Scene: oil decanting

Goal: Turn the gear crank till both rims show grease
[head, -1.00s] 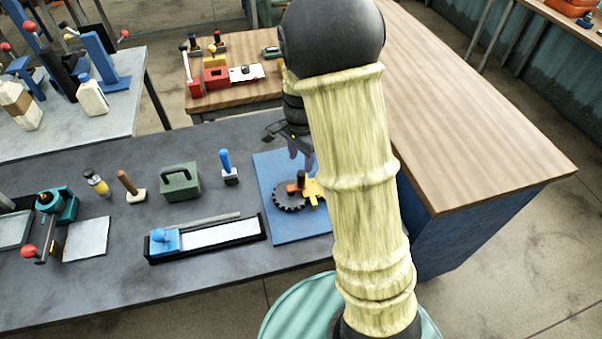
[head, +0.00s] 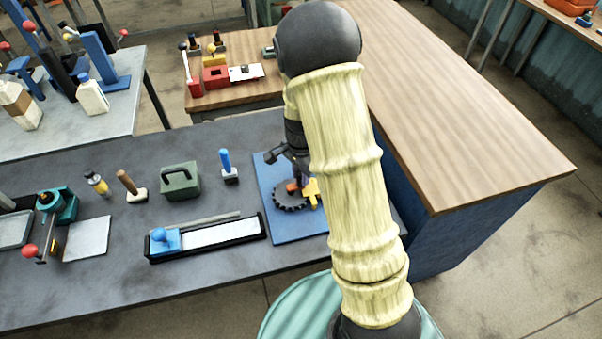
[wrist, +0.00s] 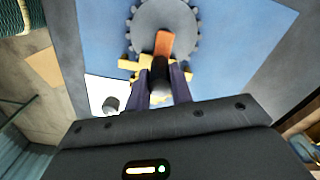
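A dark toothed gear (head: 289,197) lies on a blue mat (head: 290,231), partly behind my arm. The gear is grey in the wrist view (wrist: 165,14), with an orange crank arm (wrist: 163,43) reaching from its middle toward my gripper. A dark crank handle (wrist: 160,78) stands at the end of this arm. My gripper (wrist: 161,72) has its two purple fingers on either side of the handle; whether they press on it I cannot tell. Yellow parts (head: 310,191) sit beside the gear. I cannot make out grease on any rim.
On the dark bench are a blue-handled tool (head: 228,167), a green box with a handle (head: 180,181) and a long tray with a white strip (head: 207,236), all left of the mat. A wooden counter (head: 450,130) stands to the right.

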